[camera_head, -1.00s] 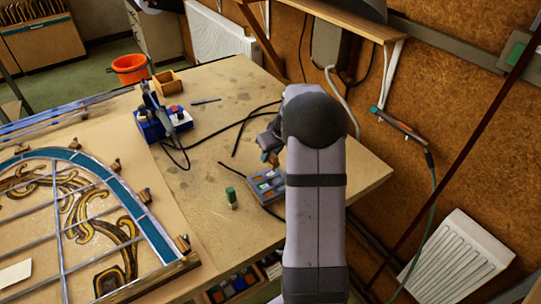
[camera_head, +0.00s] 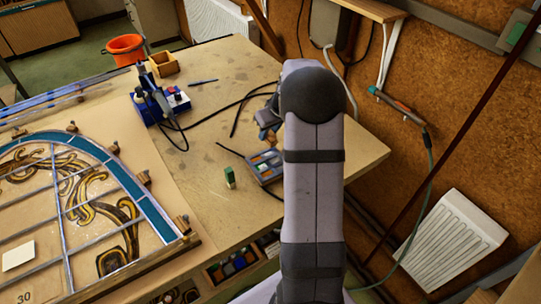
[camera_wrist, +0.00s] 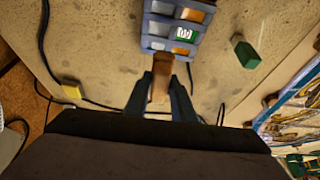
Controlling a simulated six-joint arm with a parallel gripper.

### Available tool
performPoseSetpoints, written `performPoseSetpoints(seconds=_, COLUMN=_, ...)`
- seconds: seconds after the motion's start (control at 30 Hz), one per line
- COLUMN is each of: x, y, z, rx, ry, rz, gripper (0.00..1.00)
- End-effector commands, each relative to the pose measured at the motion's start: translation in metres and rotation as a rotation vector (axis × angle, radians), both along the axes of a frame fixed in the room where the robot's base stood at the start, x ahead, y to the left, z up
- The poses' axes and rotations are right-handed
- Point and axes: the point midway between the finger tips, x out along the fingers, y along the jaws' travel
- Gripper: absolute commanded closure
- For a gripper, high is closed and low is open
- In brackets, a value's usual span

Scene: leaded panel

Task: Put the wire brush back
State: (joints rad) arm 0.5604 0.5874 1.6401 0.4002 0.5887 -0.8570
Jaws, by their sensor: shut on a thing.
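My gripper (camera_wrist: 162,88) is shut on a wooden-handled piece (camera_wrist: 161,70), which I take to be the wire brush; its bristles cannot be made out. The handle points toward the near end of a blue-grey compartment tray (camera_wrist: 145,42) in the wrist view. Whether it touches the tray I cannot tell. In the head view my gripper (camera_head: 267,122) is just beyond the tray (camera_head: 272,178), partly hidden by my arm. The tray holds small white, orange and green pieces.
A green block (camera_head: 229,177) stands left of the tray. A blue soldering station (camera_head: 158,104), black cables and a wooden box (camera_head: 164,64) lie farther back. The leaded panel (camera_head: 75,205) fills the left.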

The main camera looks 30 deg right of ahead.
Motion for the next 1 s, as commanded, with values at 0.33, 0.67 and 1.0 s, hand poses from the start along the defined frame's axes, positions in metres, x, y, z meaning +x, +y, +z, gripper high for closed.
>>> performPoseSetpoints(seconds=0.33, x=-0.02, y=-0.036, z=-0.034, rx=0.001, ry=0.001, rz=-0.075, gripper=0.98)
performPoseSetpoints(seconds=0.67, x=-0.029, y=-0.126, z=-0.037, rx=-0.004, ry=-0.004, rz=-0.173, gripper=0.98)
performPoseSetpoints(seconds=1.0, x=-0.03, y=-0.143, z=-0.001, rx=-0.001, ry=-0.001, rz=-0.304, gripper=0.98)
